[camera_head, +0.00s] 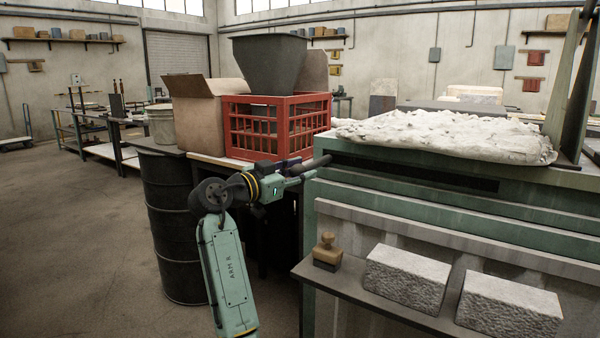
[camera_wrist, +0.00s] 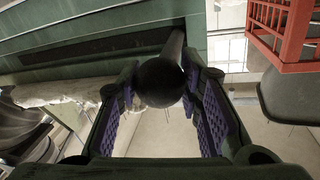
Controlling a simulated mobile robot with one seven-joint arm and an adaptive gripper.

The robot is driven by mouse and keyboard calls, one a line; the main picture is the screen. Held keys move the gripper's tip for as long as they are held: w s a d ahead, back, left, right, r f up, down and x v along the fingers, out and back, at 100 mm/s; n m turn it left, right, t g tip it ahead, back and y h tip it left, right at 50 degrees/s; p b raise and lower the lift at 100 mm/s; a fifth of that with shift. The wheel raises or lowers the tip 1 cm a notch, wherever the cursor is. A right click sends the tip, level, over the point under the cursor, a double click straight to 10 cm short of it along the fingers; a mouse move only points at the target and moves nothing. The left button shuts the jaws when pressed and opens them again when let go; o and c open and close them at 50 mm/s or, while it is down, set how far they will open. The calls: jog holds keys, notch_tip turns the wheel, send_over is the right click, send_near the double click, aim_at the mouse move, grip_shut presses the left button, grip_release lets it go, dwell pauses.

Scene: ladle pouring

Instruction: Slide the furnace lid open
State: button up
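The furnace (camera_head: 430,197) is the large green body on the right, with a long dark slot (camera_head: 420,173) near its top. A dark rod handle (camera_head: 317,163) sticks out at the left end of the slot. Its round dark end (camera_wrist: 160,81) faces the camera in the wrist view. My gripper (camera_head: 291,172) is at this end of the rod. In the wrist view, the purple-padded fingers of my gripper (camera_wrist: 165,100) stand on both sides of the round end. I cannot tell whether both pads press on it. The lid itself is not clearly seen.
A red crate (camera_head: 252,130) with a dark funnel-shaped vessel (camera_head: 270,65) stands close behind my gripper. A cardboard box (camera_head: 197,118) and a black drum (camera_head: 172,220) are to the left. Rough blocks (camera_head: 408,277) lie on a shelf at front right. The left floor is clear.

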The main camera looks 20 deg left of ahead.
jog(key=o, duration=0.4)
jog(key=shift+a, duration=0.4)
jog(key=shift+o, duration=0.4)
jog(key=shift+d, duration=0.15)
jog(key=v, duration=1.2)
